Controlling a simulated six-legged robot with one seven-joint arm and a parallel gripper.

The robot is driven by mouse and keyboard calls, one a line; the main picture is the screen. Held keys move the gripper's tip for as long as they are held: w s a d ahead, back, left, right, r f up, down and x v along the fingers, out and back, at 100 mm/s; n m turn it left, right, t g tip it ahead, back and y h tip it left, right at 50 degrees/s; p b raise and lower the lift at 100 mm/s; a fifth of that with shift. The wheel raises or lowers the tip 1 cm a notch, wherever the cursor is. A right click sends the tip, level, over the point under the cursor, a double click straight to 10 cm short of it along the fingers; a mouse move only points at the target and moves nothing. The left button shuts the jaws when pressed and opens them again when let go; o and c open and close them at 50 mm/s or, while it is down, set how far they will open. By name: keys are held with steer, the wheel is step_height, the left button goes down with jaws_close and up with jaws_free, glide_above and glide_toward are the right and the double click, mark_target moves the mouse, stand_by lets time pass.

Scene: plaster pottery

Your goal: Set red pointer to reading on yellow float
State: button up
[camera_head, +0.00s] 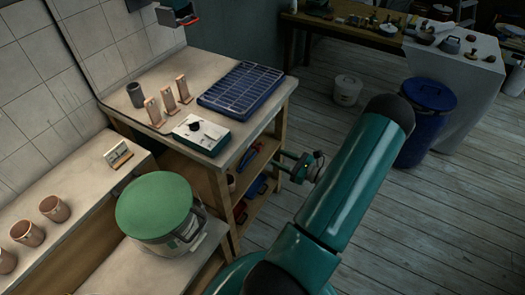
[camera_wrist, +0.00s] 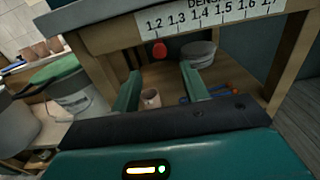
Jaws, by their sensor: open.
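A white density scale (camera_wrist: 215,20) with black numbers from 1.2 upward is fixed along the table's front edge in the wrist view. A red knob-like piece (camera_wrist: 159,50), apparently the pointer, shows just below the scale near its 1.2 end. My gripper (camera_wrist: 160,88) is open, with its two green fingers apart and nothing held between them. The red piece appears beyond and above the fingertips, roughly in line with the gap. In the head view my gripper (camera_head: 279,162) is beside the table's front side. I cannot make out a yellow float in either view.
The table (camera_head: 236,140) holds a blue grid tray (camera_head: 242,87), a white and teal instrument (camera_head: 201,133) and several upright wooden pieces. Its lower shelf (camera_wrist: 225,75) carries pots and tools. A green-lidded bucket (camera_head: 155,208) stands left of my arm.

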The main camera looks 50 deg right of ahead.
mark_target(256, 148)
steer(key=w, duration=0.8)
steer(key=shift+a, duration=0.4)
steer(key=shift+w, duration=0.1)
jaws_close()
